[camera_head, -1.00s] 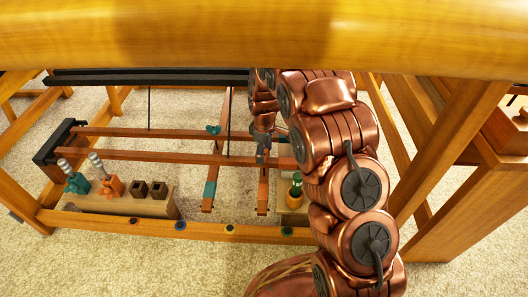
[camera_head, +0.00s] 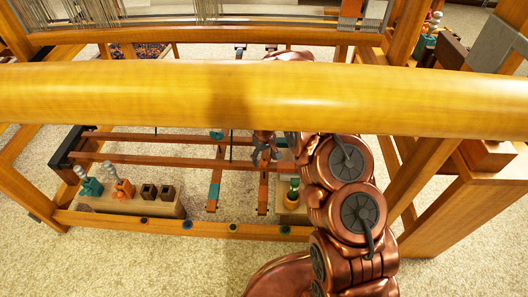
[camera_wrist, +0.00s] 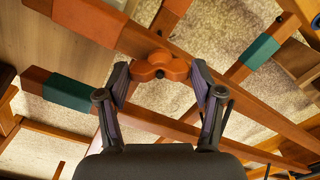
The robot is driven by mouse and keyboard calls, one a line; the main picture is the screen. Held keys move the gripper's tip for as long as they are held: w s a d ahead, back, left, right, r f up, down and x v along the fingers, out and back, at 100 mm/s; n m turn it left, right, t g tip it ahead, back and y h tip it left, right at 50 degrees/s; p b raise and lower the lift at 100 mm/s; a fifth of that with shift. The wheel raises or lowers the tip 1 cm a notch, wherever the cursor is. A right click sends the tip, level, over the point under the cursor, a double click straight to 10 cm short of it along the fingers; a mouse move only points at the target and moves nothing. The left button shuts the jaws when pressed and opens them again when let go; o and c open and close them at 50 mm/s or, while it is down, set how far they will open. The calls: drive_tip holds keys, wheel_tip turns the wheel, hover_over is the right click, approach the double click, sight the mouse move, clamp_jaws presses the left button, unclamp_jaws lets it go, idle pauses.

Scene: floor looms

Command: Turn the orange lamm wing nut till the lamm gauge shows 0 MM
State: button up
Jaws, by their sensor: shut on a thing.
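The orange wing nut (camera_wrist: 158,66) sits on a reddish-brown wooden bar (camera_wrist: 100,22) in the wrist view. My gripper (camera_wrist: 160,80) is shut on it, one finger at each side against its wings. In the head view, my gripper (camera_head: 264,152) is low among the treadle bars beyond the front rail, and the nut cannot be made out there. No gauge reading can be read in either view.
A thick yellow beam (camera_head: 150,95) crosses above my arm. A wooden block (camera_head: 160,207) at left carries teal and orange handled pieces and dark cubes. A potted green piece (camera_head: 293,188) stands right of my gripper. Teal sleeves (camera_wrist: 68,92) wrap nearby bars.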

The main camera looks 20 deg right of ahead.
drive_tip(key=shift+m+p, duration=0.95)
drive_tip(key=shift+m, duration=0.45)
drive_tip(key=o, duration=1.1)
drive_tip(key=shift+o, duration=0.2)
drive_tip(key=shift+f, duration=0.1)
